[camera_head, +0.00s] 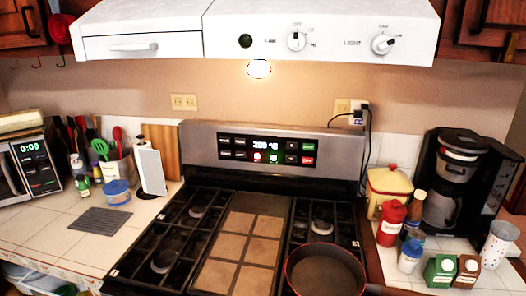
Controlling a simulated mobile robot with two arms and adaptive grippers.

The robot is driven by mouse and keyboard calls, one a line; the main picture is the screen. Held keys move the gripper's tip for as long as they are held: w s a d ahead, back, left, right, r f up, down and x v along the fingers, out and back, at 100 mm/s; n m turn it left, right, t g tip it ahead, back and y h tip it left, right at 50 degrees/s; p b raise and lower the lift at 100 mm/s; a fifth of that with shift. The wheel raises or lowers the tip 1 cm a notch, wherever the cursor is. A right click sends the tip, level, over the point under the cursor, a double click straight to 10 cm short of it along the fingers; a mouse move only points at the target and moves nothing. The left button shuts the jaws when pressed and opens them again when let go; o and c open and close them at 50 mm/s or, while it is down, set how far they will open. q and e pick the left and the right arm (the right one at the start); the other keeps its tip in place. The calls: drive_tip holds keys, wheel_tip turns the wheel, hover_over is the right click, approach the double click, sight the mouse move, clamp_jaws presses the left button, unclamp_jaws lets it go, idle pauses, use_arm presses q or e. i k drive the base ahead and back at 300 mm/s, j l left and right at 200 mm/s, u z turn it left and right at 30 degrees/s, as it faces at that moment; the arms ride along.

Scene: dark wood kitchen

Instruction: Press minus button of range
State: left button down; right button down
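The range (190,260) stands in the middle, with a steel back panel (205,138) behind its burners. A black control strip on the panel has a lit display (265,145) that seems to read about 300 with a degree sign. Small buttons sit either side of the display. A red-lit button (257,157) and a green-lit button (274,158) are below it. The labels are too small for me to tell which button is the minus. Neither of my grippers is in view.
A dark pan (326,274) sits on the front right burner. A white hood (320,25) overhangs the range. A coffee maker (452,185), bottles and a yellow canister (388,190) crowd the right counter. Utensils and a microwave (32,166) are on the left. The space before the panel looks clear.

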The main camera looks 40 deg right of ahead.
sight(294, 159)
drive_tip(key=z, duration=1.45)
drive_tip(key=k, duration=0.05)
